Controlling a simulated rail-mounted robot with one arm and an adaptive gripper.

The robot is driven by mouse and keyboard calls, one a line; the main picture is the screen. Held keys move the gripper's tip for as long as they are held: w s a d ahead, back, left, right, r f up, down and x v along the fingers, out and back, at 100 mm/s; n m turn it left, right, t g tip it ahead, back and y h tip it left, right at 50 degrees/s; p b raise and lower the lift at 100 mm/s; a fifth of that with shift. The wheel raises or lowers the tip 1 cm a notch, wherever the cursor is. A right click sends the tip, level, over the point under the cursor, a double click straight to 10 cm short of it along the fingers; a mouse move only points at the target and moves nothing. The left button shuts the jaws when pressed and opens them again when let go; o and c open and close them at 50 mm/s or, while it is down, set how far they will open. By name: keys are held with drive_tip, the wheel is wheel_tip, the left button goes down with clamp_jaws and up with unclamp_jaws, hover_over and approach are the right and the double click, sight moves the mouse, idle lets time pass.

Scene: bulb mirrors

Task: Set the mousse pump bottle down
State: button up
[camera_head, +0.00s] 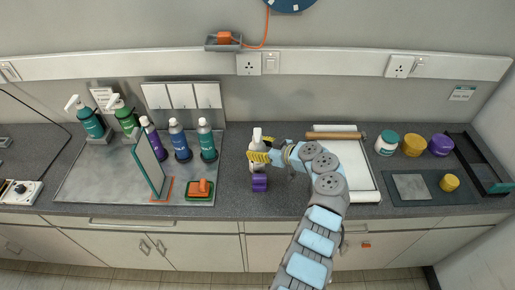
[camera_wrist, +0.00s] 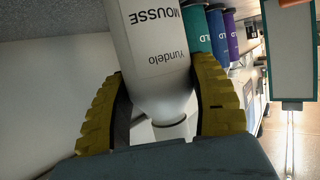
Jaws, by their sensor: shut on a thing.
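The white mousse pump bottle (camera_head: 257,136) is upright at the middle of the counter, near the wall side. My gripper (camera_head: 258,157) is shut on it with yellow ribbed fingers. In the wrist view the white bottle (camera_wrist: 155,45) fills the space between the two fingers (camera_wrist: 165,95), its printed label reading upside down. Its tapered end lies between the fingers. The bottle's base is hidden or too small to make out, so I cannot tell whether it touches the counter.
A purple object (camera_head: 259,184) lies just in front of the gripper.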

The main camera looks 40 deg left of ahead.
drive_tip(key=o, duration=1.2)
drive_tip(key=shift+o, duration=0.2)
drive_tip(key=shift+r, duration=0.1)
drive_tip(key=v, duration=1.2)
drive_tip(key=shift+p, duration=0.3)
